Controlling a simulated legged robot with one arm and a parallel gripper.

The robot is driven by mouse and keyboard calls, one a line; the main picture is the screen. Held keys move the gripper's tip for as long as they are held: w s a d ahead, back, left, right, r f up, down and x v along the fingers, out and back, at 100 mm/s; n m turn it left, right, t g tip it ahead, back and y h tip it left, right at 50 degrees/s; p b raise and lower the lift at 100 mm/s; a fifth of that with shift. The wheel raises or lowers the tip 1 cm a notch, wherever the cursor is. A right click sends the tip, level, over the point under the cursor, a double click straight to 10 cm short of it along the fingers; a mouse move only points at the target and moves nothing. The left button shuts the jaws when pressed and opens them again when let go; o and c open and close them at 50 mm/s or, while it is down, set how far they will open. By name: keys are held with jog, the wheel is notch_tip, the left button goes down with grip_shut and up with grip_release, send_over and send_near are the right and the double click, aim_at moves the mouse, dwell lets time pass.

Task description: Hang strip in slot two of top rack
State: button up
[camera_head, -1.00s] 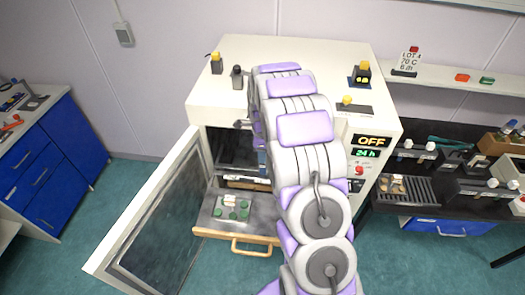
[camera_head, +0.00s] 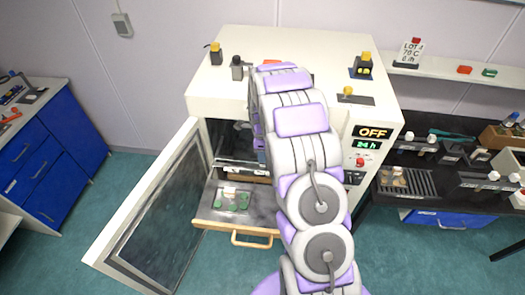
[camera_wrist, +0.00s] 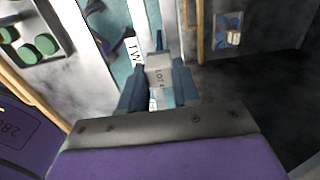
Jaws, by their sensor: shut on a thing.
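The rest of the strip is hidden or too blurred to make out. In the head view my arm reaches into the open front of the white oven (camera_head: 230,93) and hides the gripper and strip. The top rack and its second slot cannot be made out clearly; slim tan bars (camera_wrist: 199,30) show beyond the gripper in the wrist view.
The oven door (camera_head: 150,215) stands open at the left. A pulled-out tray (camera_head: 262,222) with several green discs sits below my arm; it also shows in the wrist view (camera_wrist: 62,62). A black bench (camera_head: 440,190) with fixtures stands at the right.

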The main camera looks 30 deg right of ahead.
jog(key=shift+f+b, duration=0.3)
jog(key=shift+f, duration=1.05)
jog(key=o, duration=1.1)
jog(key=shift+r, duration=0.1)
jog(key=shift+r+p, duration=0.55)
jog(key=shift+r, duration=2.4)
